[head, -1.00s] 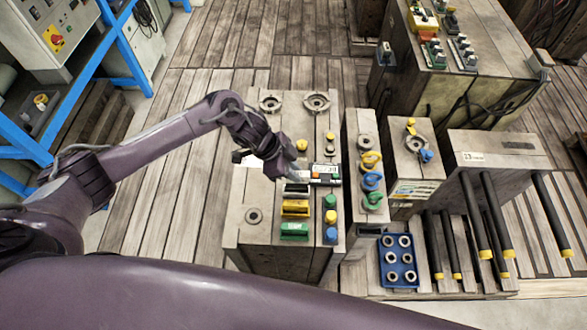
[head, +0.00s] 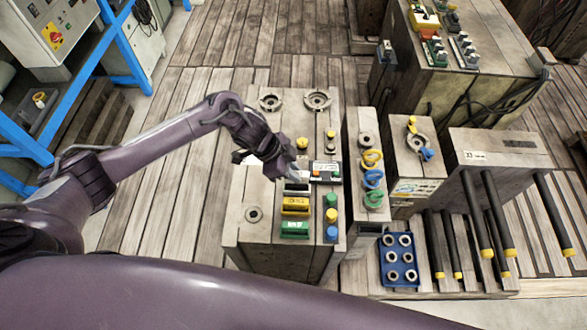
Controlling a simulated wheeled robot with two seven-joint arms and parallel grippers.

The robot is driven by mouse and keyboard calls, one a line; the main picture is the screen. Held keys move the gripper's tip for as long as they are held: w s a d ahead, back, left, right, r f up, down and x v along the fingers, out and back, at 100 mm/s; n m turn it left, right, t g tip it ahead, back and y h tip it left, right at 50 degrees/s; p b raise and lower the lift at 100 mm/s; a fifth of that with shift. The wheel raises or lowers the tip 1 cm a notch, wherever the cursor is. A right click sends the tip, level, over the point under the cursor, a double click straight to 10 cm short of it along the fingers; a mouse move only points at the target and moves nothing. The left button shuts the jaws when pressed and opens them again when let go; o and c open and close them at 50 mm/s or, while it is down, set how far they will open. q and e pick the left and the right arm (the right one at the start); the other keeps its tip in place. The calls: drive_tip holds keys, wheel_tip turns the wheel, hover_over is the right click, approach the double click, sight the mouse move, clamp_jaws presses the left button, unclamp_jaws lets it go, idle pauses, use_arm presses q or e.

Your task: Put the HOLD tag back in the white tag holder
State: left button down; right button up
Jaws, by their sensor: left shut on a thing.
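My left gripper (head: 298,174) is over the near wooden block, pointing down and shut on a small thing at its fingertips. I take this for the HOLD tag, but it is mostly hidden and no lettering can be read. A pale whitish holder (head: 297,188) sits just below the fingertips in the picture, at the top of a column with a yellow holder (head: 295,206) and a green holder (head: 294,229). I cannot tell whether the held thing touches the pale holder. My right gripper is not in view.
A white-and-dark label piece (head: 325,170) lies close right of the fingertips. Yellow, green and blue knobs (head: 331,216) stand along the block's right edge. Coloured rings (head: 372,179) are on the adjoining narrow block. A blue tray (head: 398,277) with several metal rings is at lower right.

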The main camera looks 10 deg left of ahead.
use_arm(q)
drive_tip(key=shift+f, duration=0.45)
idle(0.7)
drive_tip(key=shift+f, duration=0.1)
drive_tip(key=shift+f+b, duration=0.5)
idle(0.5)
drive_tip(key=shift+f+b, duration=0.3)
drive_tip(key=shift+f, duration=0.2)
idle(0.3)
drive_tip(key=c, duration=1.3)
unclamp_jaws()
drive_tip(key=shift+o, duration=0.2)
